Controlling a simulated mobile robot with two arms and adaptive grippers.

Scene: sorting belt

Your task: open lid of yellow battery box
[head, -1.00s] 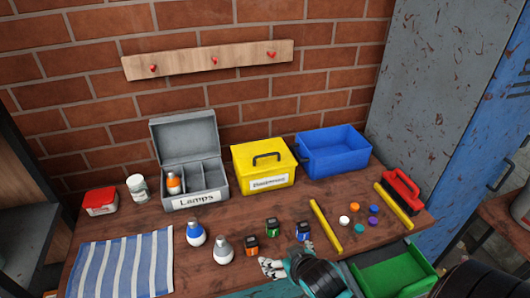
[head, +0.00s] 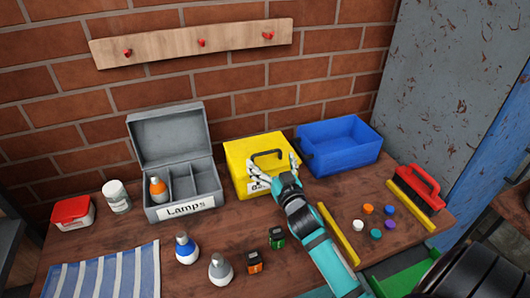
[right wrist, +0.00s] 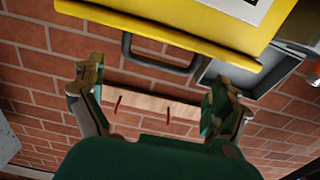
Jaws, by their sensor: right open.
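The yellow battery box (head: 238,165) stands at the back of the bench with its lid closed and a dark handle (head: 268,153) on top. In the right wrist view, the box (right wrist: 190,30) fills the top edge, and its handle (right wrist: 160,68) shows just beyond the fingers. My right gripper (head: 272,172) is open and empty at the front of the box, partly covering its front and label. In the wrist view, the gripper's spread fingers (right wrist: 157,92) have the handle roughly between their sides, apart from it. My left gripper is not in view.
The open grey Lamps box (head: 160,212) stands left of the yellow box, and a blue bin (head: 345,158) stands right. Lamps, batteries (head: 277,238), yellow bars (head: 340,237) and coloured caps lie in front. A striped cloth (head: 105,272) lies front left.

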